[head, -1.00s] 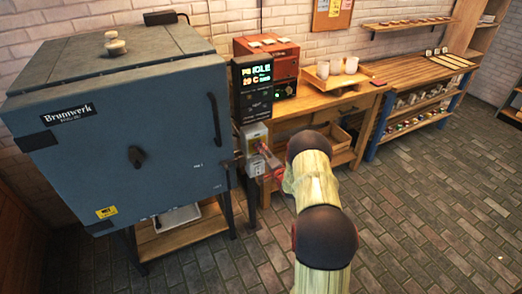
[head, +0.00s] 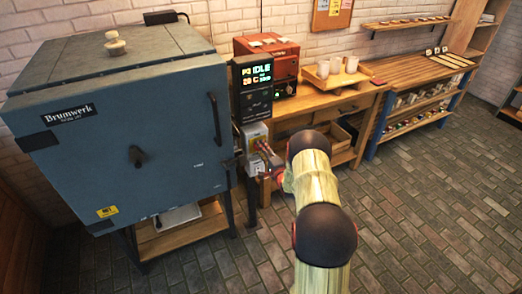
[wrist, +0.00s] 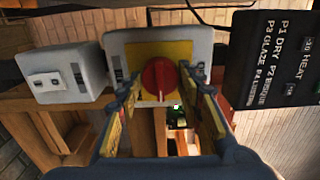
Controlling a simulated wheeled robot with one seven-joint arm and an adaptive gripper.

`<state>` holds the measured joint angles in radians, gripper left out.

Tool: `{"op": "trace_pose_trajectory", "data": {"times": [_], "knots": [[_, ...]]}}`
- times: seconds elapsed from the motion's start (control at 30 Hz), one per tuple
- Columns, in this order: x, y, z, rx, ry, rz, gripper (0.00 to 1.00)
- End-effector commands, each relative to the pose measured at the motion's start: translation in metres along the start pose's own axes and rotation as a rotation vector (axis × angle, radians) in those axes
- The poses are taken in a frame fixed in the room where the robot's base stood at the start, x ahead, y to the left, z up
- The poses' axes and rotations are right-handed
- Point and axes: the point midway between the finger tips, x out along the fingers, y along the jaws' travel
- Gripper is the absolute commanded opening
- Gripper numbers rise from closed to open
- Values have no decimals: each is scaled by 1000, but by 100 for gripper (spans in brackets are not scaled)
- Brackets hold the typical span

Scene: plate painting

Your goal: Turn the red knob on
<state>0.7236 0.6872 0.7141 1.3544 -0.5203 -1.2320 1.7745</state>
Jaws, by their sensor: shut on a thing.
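The red knob (wrist: 157,78) is round, on a yellow plate (wrist: 183,51) on the front of a pale grey box (wrist: 117,46). A thin pale line runs roughly upright on the knob's face. My gripper (wrist: 158,76) has one finger on each side of the knob and is shut on it. In the head view the box (head: 256,130) is fixed beside the kiln's right side, below a black display, and my gripper (head: 263,150) reaches its front. The knob is mostly hidden there by my gripper.
The blue-grey kiln (head: 120,150) stands close on the left. The black display (head: 251,85) reads IDLE. A second pale box (wrist: 60,75) with a small switch panel is left of the knob box. A wooden table (head: 330,100) is behind. The floor at right is clear.

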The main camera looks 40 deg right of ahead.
Motion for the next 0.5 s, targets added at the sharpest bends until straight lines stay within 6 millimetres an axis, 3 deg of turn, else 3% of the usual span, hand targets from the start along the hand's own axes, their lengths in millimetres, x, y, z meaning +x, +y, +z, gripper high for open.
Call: {"op": "trace_pose_trajectory", "data": {"times": [0.03, 0.07, 0.4, 0.5], "knots": [[0, -1, -1, 0, 2, -1, 11], [0, -1, -1, 0, 2, -1, 37], [0, 0, 0, 0, 1, 0, 56], [0, 0, 0, 0, 1, 0, 56]]}}
